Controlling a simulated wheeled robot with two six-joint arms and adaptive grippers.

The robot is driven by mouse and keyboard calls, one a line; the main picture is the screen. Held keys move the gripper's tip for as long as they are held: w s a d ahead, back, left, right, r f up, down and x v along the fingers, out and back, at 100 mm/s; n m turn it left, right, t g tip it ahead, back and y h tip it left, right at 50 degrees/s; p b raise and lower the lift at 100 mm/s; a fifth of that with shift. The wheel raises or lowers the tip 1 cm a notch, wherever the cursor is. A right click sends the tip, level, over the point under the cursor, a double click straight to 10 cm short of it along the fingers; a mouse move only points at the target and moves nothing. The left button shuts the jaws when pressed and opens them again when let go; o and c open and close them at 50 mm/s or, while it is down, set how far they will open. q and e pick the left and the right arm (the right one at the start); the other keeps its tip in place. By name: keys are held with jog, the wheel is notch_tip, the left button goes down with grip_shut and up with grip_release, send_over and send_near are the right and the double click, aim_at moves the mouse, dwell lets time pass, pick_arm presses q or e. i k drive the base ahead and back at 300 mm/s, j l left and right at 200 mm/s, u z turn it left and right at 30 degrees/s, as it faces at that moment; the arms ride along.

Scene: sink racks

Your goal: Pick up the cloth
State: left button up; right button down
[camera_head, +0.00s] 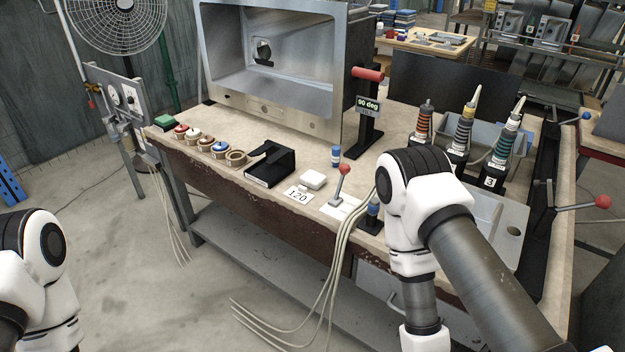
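I cannot clearly make out a cloth. A small white folded-looking item (313,179) lies near the front edge of the workbench (375,165), and a green block-like item (165,122) lies at the bench's left corner; I cannot tell whether either is the cloth. My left arm shows only at the lower left and my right arm reaches down in front of the bench at the right. Both grippers are outside the picture, below its edge. My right arm hides part of the bench and the sink.
A large open metal sink box (285,113) stands on the bench. Several colored buttons, a black holder (270,164), a red-knobbed lever (343,172) and ribbed insulator posts (462,132) stand there too. Loose cables (335,255) hang off the front. Floor is clear at lower left.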

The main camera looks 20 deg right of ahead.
aim_at(314, 180)
jog(key=i+j, duration=0.8)
jog(key=j, duration=0.2)
